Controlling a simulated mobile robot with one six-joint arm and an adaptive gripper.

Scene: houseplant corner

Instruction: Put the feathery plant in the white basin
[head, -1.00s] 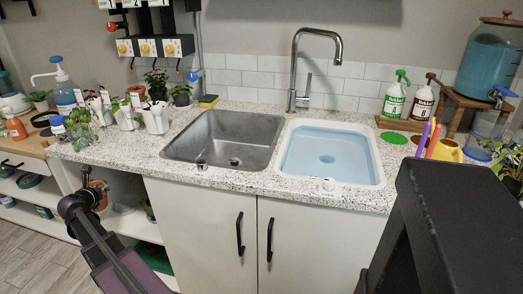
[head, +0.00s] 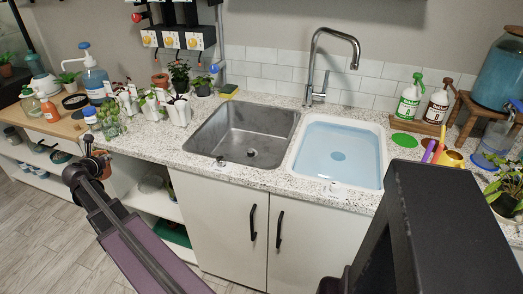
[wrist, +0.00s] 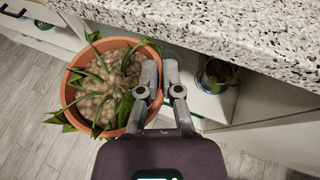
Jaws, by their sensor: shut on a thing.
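The white basin (head: 384,172) is set in the counter right of the steel sink, with a white rim and blue water inside. My gripper (wrist: 160,75) is shut on the rim of a terracotta pot (wrist: 70,96) in the wrist view. The pot holds pale round pebbles and a plant (wrist: 123,105) with long, narrow green leaves; I cannot tell whether it is the feathery one. The pot is beside the counter's edge, over the floor. In the head view my gripper (head: 88,143) is at the counter's left front, and the pot is mostly hidden.
The steel sink (head: 245,138) is empty. Small potted plants and bottles crowd the counter's left end. A tall faucet (head: 318,75) rises behind the basins. Open shelves (head: 150,205) lie below the counter.

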